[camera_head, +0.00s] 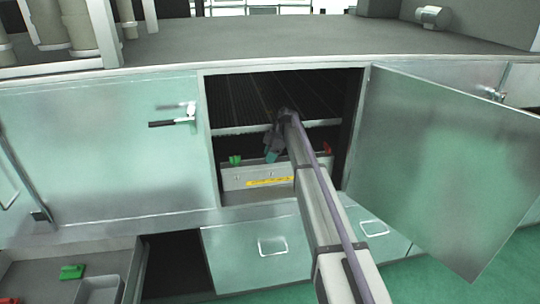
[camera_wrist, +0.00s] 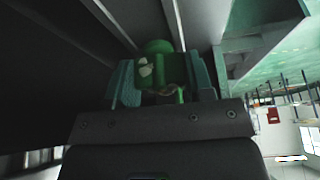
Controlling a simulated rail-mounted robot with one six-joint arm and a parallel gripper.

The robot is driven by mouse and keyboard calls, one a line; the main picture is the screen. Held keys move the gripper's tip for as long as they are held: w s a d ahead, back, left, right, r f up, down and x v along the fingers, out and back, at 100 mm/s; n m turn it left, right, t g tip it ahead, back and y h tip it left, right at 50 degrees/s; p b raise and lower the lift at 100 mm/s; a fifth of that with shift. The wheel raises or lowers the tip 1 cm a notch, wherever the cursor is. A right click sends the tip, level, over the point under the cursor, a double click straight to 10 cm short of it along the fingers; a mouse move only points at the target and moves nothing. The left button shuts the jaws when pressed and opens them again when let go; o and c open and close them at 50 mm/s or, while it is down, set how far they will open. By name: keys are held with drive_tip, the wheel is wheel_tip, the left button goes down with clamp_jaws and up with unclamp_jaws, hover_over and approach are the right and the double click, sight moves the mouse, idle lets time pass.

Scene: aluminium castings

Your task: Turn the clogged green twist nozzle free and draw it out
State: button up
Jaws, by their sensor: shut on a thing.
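A green nozzle (camera_wrist: 158,70) with pale lumps on it sits between the two teal fingers of my gripper (camera_wrist: 160,82) in the wrist view. The fingers are shut on it from both sides. In the head view my gripper (camera_head: 272,154) is inside the open cabinet, at the upper edge of a grey box (camera_head: 240,181) with a yellow label. The arm and gripper hide the held nozzle there. I cannot tell whether it is still seated. Another green piece (camera_head: 235,160) stands on the box's left end, and a red piece (camera_head: 327,149) at its right end.
The cabinet door (camera_head: 450,165) stands wide open at the right. A ribbed rack (camera_head: 240,105) lies above the box. Below left is an open drawer with a green part (camera_head: 72,271) and a grey tray (camera_head: 98,290). A closed panel with a handle (camera_head: 175,122) is left of the opening.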

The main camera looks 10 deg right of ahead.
drive_tip(key=shift+n, duration=0.5)
drive_tip(key=shift+r, duration=0.1)
drive_tip(key=shift+r+p, duration=1.1)
drive_tip(key=shift+p, duration=0.15)
wheel_tip(320, 180, up, 5)
drive_tip(key=p, duration=0.4)
drive_tip(key=shift+f+p, duration=0.15)
drive_tip(key=shift+p, duration=0.2)
drive_tip(key=shift+f, duration=0.1)
